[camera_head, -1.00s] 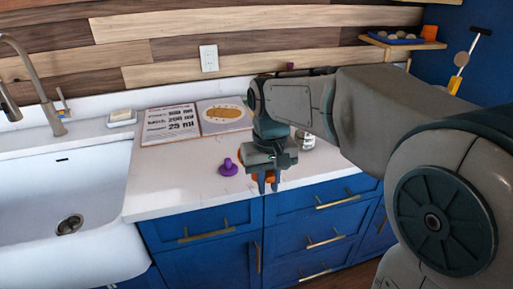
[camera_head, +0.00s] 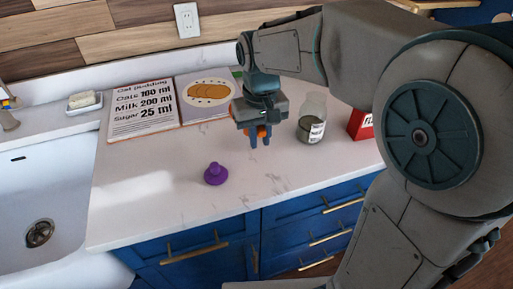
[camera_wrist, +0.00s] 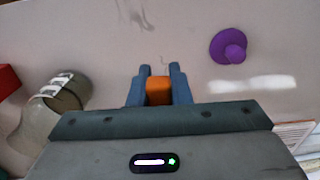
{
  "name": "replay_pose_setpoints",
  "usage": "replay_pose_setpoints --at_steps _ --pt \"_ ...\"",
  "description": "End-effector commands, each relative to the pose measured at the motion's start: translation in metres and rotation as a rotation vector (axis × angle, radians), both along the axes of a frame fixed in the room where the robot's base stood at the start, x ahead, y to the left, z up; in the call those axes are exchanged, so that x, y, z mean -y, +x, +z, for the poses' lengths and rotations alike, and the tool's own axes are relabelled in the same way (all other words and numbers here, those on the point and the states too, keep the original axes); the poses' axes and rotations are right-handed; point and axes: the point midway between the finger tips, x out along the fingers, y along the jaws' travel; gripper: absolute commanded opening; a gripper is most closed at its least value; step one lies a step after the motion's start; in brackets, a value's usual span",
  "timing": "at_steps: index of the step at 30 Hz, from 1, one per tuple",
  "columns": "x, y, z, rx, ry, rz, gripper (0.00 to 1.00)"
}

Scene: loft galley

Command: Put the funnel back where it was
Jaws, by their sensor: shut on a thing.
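A purple piece (camera_head: 215,173) with a wide round base and a narrower knob on top stands on the white counter. Its shape is like an upturned funnel. It also shows in the wrist view (camera_wrist: 229,46), at the upper right. My gripper (camera_head: 258,137) points down behind and right of the purple piece, apart from it. Its fingers (camera_wrist: 159,80) are shut on a small blocky orange thing (camera_wrist: 158,92). The fingers hide part of this orange thing, and I cannot tell its full shape.
A glass jar (camera_head: 312,122) with a label stands just right of my gripper. A red box (camera_head: 361,125) is beyond it, partly behind my arm. An open recipe book (camera_head: 142,111) lies at the back, near a soap dish (camera_head: 84,103). The sink (camera_head: 60,185) is left. The counter's front middle is clear.

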Motion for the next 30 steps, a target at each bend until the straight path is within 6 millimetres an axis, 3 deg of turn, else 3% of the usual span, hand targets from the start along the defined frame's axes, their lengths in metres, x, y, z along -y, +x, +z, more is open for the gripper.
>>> replay_pose_setpoints --at_steps 3,15,27,28,30 --pt "0.000 -0.001 -0.021 -0.003 -0.001 0.000 0.00" --pt "0.001 0.000 -0.066 -0.002 -0.001 -0.002 0.00" --pt "0.001 0.000 -0.072 0.000 0.000 -0.002 0.00" --pt "0.001 0.000 -0.071 0.001 0.000 -0.002 0.23" --pt "0.001 0.000 -0.070 0.001 0.000 -0.002 0.39"
